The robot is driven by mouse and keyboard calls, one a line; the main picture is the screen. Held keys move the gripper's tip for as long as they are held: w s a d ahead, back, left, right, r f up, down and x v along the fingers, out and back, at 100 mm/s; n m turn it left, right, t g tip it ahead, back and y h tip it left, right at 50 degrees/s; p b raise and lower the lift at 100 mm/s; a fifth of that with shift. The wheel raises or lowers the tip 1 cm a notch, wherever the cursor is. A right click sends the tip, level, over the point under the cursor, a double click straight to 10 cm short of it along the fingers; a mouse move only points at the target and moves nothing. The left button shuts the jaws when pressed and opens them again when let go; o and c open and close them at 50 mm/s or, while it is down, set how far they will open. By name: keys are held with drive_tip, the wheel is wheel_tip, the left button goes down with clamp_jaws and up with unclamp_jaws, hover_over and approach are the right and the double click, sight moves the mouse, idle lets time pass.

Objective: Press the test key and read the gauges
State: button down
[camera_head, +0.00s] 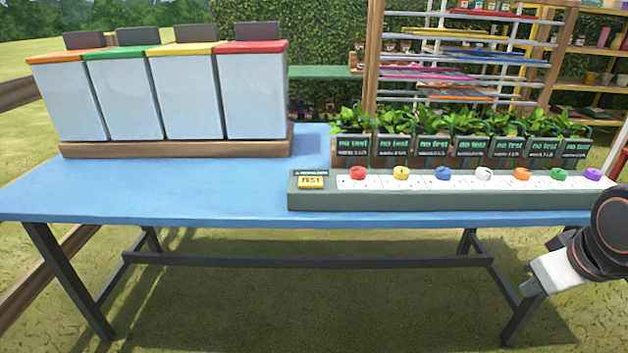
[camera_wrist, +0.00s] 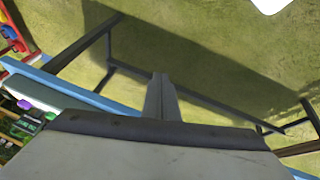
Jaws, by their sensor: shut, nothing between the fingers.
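The yellow test key (camera_head: 311,182) sits at the left end of a long grey-green panel (camera_head: 400,201) along the table's front edge. A white strip right of it carries several coloured knobs, from a red knob (camera_head: 357,173) to a purple knob (camera_head: 592,174). Behind it stands a row of potted plants with dark gauge displays (camera_head: 353,146); those I can read show "no test". My gripper (camera_wrist: 160,82) is shut and empty in the wrist view, over the ground in front of the table. In the head view my arm is at the right edge, well away from the key.
The blue table (camera_head: 150,195) has bare room at its left front. Several white bins (camera_head: 190,95) with coloured lids stand on a wooden base at the back left. A rack of coloured slats (camera_head: 460,60) stands behind the plants. Dark table legs (camera_head: 68,280) reach the grass.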

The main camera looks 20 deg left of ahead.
drive_tip(key=w+a+r+n+t, duration=0.1)
drive_tip(key=w+a+r+n, duration=0.65)
drive_tip(key=w+a, duration=0.2)
wheel_tip(320, 180, up, 8)
drive_tip(key=n+t+y, duration=0.2)
drive_tip(key=n+y, duration=0.1)
drive_tip(key=n, duration=1.6)
hover_over(311, 183)
drive_tip(key=shift+m, duration=0.25)
drive_tip(key=shift+f, duration=0.15)
drive_tip(key=shift+f, duration=4.3)
drive_tip(key=shift+f, duration=0.1)
drive_tip(key=shift+f, duration=0.35)
